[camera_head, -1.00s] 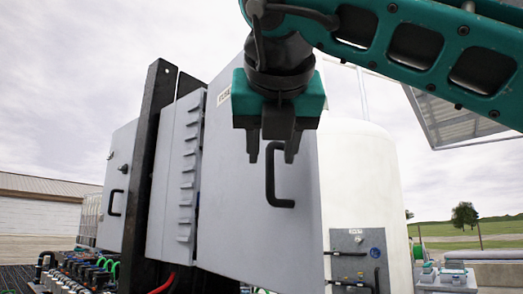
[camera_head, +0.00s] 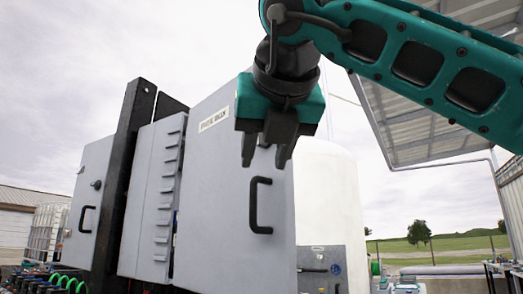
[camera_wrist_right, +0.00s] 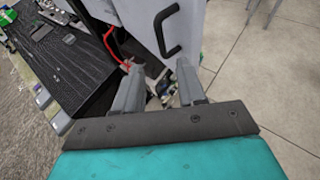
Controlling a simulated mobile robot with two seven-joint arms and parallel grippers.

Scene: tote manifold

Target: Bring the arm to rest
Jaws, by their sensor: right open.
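My right arm (camera_head: 420,62) comes in from the upper right of the head view. My right gripper (camera_head: 265,158) hangs from it, pointing down, with its fingers apart and nothing between them. It appears in front of the grey cabinet door (camera_head: 225,200), just above the black door handle (camera_head: 260,205); the gap to the door is hard to judge. In the right wrist view the two fingers (camera_wrist_right: 158,85) are spread, with the door handle (camera_wrist_right: 163,30) beyond them. My left gripper does not show.
A second grey cabinet (camera_head: 90,200) and a black post (camera_head: 125,180) stand at left. A white tank (camera_head: 325,190) is behind the door. Rows of fittings (camera_head: 60,280) lie at lower left. A red hose (camera_wrist_right: 112,45) and paved floor (camera_wrist_right: 265,70) show in the wrist view.

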